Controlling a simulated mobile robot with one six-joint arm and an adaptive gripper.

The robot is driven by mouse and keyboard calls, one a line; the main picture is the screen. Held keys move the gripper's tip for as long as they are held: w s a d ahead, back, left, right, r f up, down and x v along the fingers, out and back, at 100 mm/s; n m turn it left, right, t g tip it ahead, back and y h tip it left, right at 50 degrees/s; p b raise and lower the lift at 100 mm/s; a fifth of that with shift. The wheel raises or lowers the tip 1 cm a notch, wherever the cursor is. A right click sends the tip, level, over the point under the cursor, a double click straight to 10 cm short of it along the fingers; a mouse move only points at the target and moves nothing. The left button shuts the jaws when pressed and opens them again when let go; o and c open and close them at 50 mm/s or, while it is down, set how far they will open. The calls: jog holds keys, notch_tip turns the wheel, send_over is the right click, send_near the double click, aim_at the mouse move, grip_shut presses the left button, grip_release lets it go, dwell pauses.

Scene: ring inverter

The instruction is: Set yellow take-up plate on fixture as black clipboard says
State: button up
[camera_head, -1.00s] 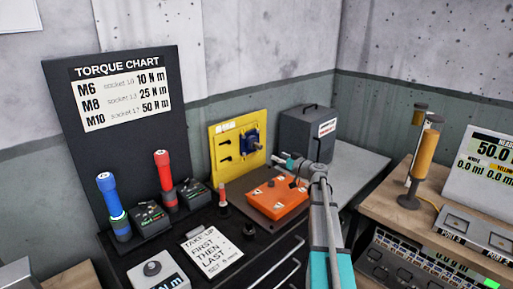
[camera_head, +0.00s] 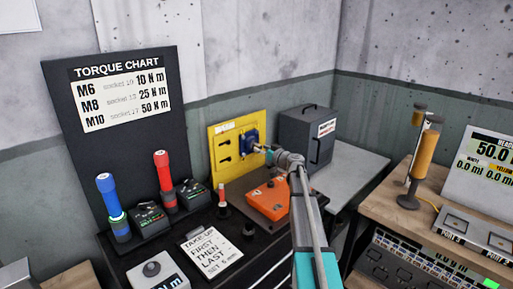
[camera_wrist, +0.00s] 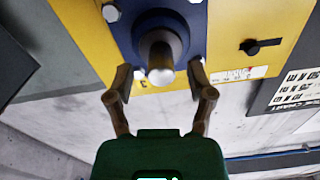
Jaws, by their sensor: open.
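The yellow plate (camera_head: 222,165) stands upright at the back of the bench, with dark slots on its left part. A blue block (camera_head: 250,140) is mounted on its right part. In the wrist view the yellow plate (camera_wrist: 255,25) carries the blue block (camera_wrist: 120,25), with a grey round shaft (camera_wrist: 160,55) sticking out toward me. My gripper (camera_wrist: 160,75) is open, with one finger on each side of the shaft's end; contact is not visible. In the head view my gripper (camera_head: 268,151) is at the blue block. The black clipboard (camera_head: 211,250) holds a sheet reading "TAKE-UP FIRST THEN LAST SET 5 mm".
An orange block (camera_head: 268,200) lies below my arm. A small red-topped post (camera_head: 222,198) stands left of it. A dark grey box (camera_head: 308,138) stands right of the plate. Blue (camera_head: 109,205) and red (camera_head: 165,180) tools stand left, before the torque chart (camera_head: 120,95).

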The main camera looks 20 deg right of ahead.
aim_at(244, 149)
jog(key=shift+x, duration=1.7)
grip_shut()
